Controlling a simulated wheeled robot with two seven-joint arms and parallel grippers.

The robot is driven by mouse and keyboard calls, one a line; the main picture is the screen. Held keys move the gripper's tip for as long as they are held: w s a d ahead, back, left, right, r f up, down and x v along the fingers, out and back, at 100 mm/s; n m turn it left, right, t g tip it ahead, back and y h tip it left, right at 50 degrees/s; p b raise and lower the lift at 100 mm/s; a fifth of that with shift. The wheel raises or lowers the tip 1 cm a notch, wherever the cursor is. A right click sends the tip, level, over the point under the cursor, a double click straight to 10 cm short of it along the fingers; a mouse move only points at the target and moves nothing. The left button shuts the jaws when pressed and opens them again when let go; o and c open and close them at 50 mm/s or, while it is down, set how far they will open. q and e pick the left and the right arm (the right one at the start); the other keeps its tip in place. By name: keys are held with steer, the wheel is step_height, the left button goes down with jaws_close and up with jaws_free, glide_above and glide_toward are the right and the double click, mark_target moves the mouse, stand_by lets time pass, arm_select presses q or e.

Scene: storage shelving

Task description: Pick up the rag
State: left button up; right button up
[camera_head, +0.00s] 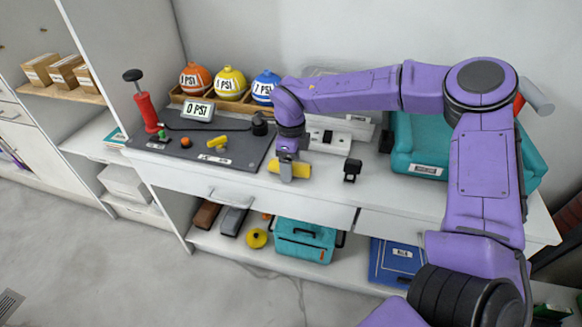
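A small yellow piece (302,168), which looks like the folded rag, lies on the white counter just right of the dark grey mat. My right arm reaches in from the right, and its gripper (287,172) points down directly at the yellow piece. The gripper's end covers part of the piece, with yellow showing on both sides. The fingers are too small and hidden to tell whether they are closed on it. My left gripper is not in view.
A dark mat (180,153) holds a red pump (147,112) and small tools. Labelled balls (229,83) stand behind it. A small black object (352,169) and a teal case (420,135) are to the right. A lower shelf holds a teal bag (305,240).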

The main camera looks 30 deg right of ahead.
steer(key=c, duration=1.2)
steer(key=shift+r, duration=0.15)
steer(key=shift+r, duration=0.35)
step_height(320, 180, up, 3)
steer(key=shift+s+f, duration=0.1)
steer(key=shift+s, duration=0.05)
steer(key=s+a+r, duration=0.2)
steer(key=s+r, duration=0.7)
steer(key=s, duration=0.4)
steer(key=shift+s+a+r+p, duration=0.15)
steer(key=shift+s+a+p, duration=0.05)
steer(key=shift+s+p, duration=0.1)
